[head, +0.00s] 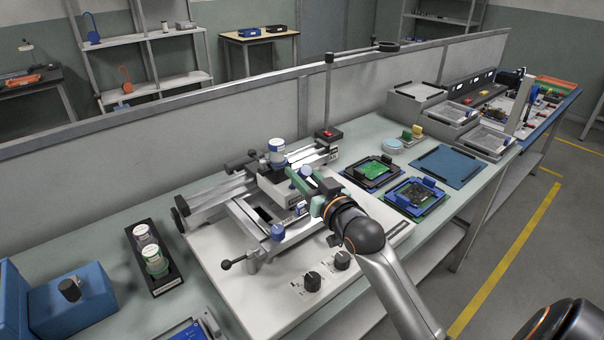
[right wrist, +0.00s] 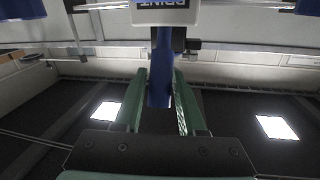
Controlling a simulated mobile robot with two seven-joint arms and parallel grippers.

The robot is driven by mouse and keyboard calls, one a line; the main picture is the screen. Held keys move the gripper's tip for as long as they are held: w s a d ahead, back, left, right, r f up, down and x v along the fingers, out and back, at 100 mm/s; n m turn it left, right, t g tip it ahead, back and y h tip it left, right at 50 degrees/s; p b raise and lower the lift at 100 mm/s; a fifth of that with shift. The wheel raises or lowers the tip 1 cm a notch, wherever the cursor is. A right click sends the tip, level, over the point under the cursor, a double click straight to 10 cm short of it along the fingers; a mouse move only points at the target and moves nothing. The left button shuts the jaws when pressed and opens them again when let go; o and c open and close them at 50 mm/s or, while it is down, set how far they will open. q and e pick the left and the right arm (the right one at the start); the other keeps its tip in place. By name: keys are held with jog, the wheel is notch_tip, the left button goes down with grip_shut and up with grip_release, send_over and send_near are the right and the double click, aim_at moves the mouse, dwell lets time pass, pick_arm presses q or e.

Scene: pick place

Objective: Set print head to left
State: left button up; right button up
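The print head is a dark carriage on rails with a white label plate (right wrist: 165,12) reading "PRINT", upside down in the right wrist view. A blue handle (right wrist: 160,75) hangs from it in that view. In the head view the carriage (head: 278,183) is in the middle of the printer (head: 210,240), partly hidden by my gripper. My right gripper (head: 297,180) is at its front side. Its green fingers (right wrist: 161,72) stand on either side of the blue handle; whether both touch it is unclear. My left gripper is not in view.
Jars stand in a black holder (head: 155,262) left of the printer. A green board in a dark fixture (head: 372,171) and a blue fixture (head: 415,195) lie to its right. A tall post (head: 328,95) rises behind. A low partition (head: 240,110) runs along the back.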

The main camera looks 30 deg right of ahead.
grip_shut()
dwell(1.0)
